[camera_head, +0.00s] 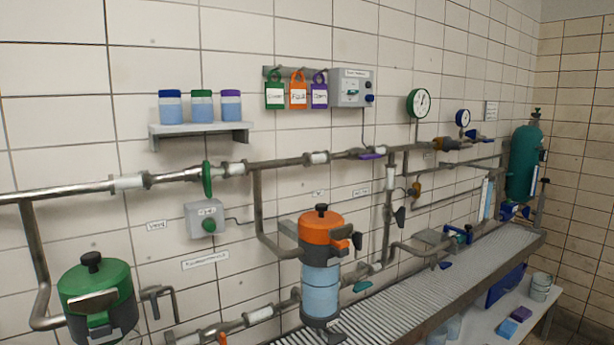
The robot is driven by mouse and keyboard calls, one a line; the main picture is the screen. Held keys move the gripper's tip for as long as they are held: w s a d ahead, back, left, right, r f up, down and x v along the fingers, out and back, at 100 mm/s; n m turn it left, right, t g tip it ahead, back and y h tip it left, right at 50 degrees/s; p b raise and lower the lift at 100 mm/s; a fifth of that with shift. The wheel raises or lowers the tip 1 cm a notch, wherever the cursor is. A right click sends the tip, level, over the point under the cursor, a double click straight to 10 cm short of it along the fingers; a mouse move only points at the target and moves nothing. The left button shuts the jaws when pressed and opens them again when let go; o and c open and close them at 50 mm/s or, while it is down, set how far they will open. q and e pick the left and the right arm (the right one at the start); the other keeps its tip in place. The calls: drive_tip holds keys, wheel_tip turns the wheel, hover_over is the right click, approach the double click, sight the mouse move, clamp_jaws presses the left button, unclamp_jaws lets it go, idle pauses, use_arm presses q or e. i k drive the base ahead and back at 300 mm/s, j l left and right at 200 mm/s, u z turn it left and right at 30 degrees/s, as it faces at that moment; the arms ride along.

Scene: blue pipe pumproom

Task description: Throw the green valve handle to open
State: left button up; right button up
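A green lever handle (362,286) sits on the lower pipe, just right of the clear filter housing with the orange top (321,260). It lies nearly in line with the pipe, angled slightly up to the right. A green round handwheel (207,180), seen almost edge-on, stands on the upper pipe above a grey box with a green button (209,225). Neither of my grippers is in view, and nothing touches either green handle.
A purple lever (371,156) is on the upper pipe and an orange one (222,338) at the bottom. A green-lidded vessel (95,290) stands at lower left. A ribbed grey counter (430,290) runs right towards a green tank (524,163). A shelf (202,130) holds jars.

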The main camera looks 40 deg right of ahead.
sight(206, 175)
drive_tip(key=z, duration=0.7)
drive_tip(key=i+l+u, duration=0.1)
drive_tip(key=l, duration=0.1)
